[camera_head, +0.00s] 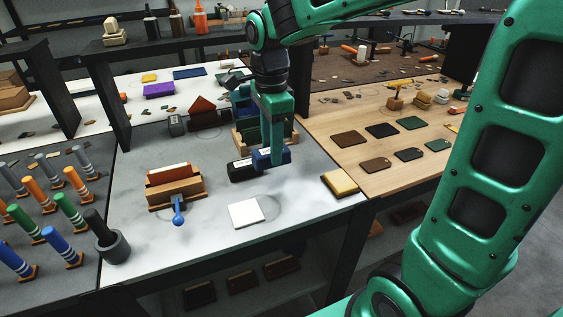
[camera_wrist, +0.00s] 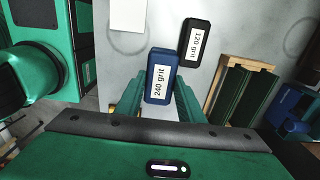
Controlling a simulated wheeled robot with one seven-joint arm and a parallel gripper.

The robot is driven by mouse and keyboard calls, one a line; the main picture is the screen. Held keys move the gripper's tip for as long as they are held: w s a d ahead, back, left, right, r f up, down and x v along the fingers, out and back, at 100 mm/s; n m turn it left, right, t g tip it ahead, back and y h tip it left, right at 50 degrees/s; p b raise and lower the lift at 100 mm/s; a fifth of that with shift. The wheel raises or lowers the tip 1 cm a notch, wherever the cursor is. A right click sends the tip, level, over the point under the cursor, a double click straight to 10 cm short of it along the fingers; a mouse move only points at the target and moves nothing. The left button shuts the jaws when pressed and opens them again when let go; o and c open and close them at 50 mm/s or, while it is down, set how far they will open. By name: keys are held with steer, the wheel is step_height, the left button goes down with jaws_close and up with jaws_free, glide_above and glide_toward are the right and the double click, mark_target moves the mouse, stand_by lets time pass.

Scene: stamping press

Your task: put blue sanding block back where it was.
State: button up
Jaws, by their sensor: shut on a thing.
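The blue sanding block (camera_head: 268,159), labelled "240 grit", is between the fingers of my gripper (camera_head: 272,135) in the head view. In the wrist view my gripper (camera_wrist: 160,98) is shut on the blue block (camera_wrist: 161,68), with its label facing the camera. A black block (camera_head: 242,171) labelled "120 grit" lies close beside it; it also shows in the wrist view (camera_wrist: 195,42). I cannot tell whether the blue block touches the table or is just above it.
A wooden rack (camera_wrist: 214,88) with green slabs stands close beside my gripper. A white tile (camera_head: 246,213) lies in front, by a faint ring on the grey table. A wooden holder (camera_head: 176,192) stands left, and a yellow-topped block (camera_head: 340,184) lies right.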

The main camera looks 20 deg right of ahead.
steer(key=d, duration=0.1)
steer(key=d+f, duration=0.2)
steer(key=shift+w+d+f, duration=0.2)
steer(key=shift+w+d, duration=0.05)
steer(key=shift+w, duration=0.1)
steer(key=shift+f, duration=1.9)
steer(key=o, duration=1.3)
steer(key=shift+f, duration=0.1)
